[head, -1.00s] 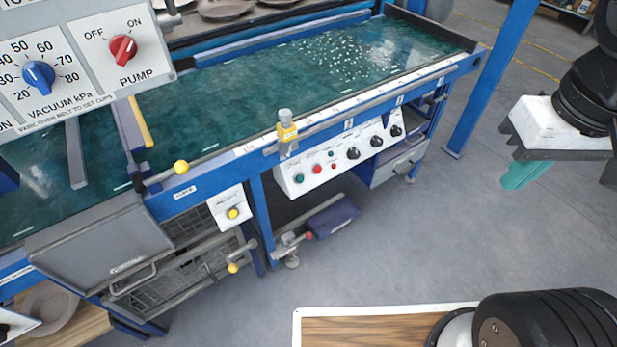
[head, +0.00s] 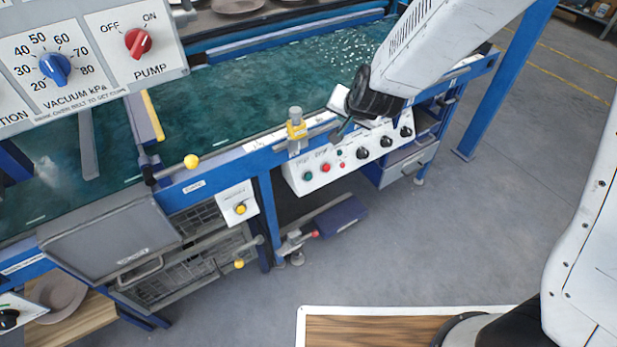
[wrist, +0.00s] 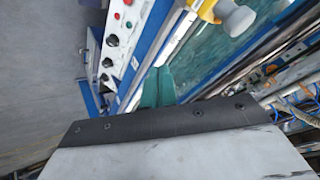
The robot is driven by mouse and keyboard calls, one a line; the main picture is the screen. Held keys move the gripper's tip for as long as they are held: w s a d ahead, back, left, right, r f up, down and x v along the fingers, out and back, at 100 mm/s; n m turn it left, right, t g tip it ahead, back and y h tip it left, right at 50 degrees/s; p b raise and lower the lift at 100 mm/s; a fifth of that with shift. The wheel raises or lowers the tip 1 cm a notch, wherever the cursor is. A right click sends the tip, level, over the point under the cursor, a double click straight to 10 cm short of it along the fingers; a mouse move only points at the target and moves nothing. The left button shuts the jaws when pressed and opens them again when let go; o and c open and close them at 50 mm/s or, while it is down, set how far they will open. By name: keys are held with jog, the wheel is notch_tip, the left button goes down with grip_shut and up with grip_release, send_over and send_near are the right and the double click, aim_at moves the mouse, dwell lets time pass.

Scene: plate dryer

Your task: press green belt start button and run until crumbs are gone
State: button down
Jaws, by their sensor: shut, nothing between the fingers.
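The white control panel (head: 350,160) hangs on the front of the blue belt frame. The larger green button (head: 308,176) is at its left end, beside a red button (head: 325,168). A small green and a small red one sit to their right. White crumbs (head: 352,46) lie on the far right of the green belt (head: 235,100); my arm hides part of that area. My gripper (head: 345,130) is over the panel's upper edge, apart from the green button. Its teal fingers (wrist: 158,86) are shut and empty in the wrist view, with the panel (wrist: 122,40) to their upper left.
A yellow clamp (head: 297,132) stands on the belt's front rail, left of my gripper. Black knobs (head: 362,155) line the panel's right half. A yellow-knobbed lever (head: 190,161) juts out at the left.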

aim_at(308, 177)
jog(key=w+a+f+m+t+h, duration=0.2)
jog(key=a+f+t+h, duration=0.15)
jog(key=f, duration=1.15)
jog(key=s+f+t+h, duration=0.2)
jog(key=s+f, duration=0.3)
jog(key=f, duration=0.5)
jog(key=shift+d+f+t, duration=0.2)
jog(key=shift+f+t, duration=0.15)
jog(key=shift+t, duration=0.5)
jog(key=shift+w+a+f, duration=0.7)
jog(key=shift+w+f, duration=0.05)
jog(key=shift+w, duration=0.3)
jog(key=shift+w+a+f, duration=0.7)
jog(key=shift+w, duration=0.3)
jog(key=shift+w+a+f, duration=0.7)
jog(key=shift+w+f, duration=0.05)
jog(key=shift+w, duration=0.3)
jog(key=shift+w+a+f, duration=0.15)
jog(key=shift+w+a, duration=0.05)
jog(key=shift+w, duration=0.15)
